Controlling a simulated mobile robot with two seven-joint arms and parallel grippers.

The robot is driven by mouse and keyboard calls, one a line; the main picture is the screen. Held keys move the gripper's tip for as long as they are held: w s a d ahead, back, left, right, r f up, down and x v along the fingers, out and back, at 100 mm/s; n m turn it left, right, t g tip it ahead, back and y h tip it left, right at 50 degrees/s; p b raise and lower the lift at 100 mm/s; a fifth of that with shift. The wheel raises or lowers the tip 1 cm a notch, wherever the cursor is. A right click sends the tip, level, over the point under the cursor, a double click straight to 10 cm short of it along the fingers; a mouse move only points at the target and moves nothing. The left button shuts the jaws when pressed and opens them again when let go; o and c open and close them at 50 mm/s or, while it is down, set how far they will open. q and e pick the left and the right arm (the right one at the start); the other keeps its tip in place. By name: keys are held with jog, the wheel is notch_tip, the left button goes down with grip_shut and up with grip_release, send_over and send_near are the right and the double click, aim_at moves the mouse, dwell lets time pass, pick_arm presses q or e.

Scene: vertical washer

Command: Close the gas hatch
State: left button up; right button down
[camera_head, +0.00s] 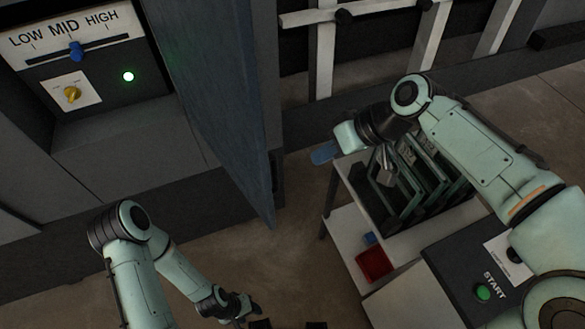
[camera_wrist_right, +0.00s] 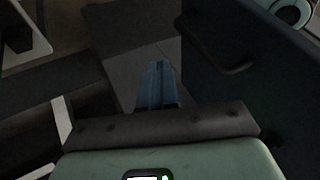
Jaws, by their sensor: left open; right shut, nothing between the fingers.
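The gas hatch (camera_head: 215,90) is a tall dark blue-grey door standing open, swung out from the cabinet beside the control panel (camera_head: 110,85). In the right wrist view a dark panel with a bar handle, apparently the hatch (camera_wrist_right: 270,85), fills the right side. My right gripper (camera_head: 322,155) is right of the hatch in the head view, apart from it, beside the rack. Its blue fingers (camera_wrist_right: 157,85) are together and empty in the right wrist view. My left gripper (camera_head: 250,307) is open and low, below the hatch's bottom corner, with its fingers partly hard to make out.
A white cart (camera_head: 345,225) with a dark rack (camera_head: 415,190) and a red tray (camera_head: 374,263) stands right. Bare floor (camera_head: 300,240) lies between hatch and cart.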

jog(key=a+f, duration=0.4)
jog(key=a, duration=0.2)
jog(key=shift+s+a, duration=0.3)
jog(key=shift+s+a, duration=0.1)
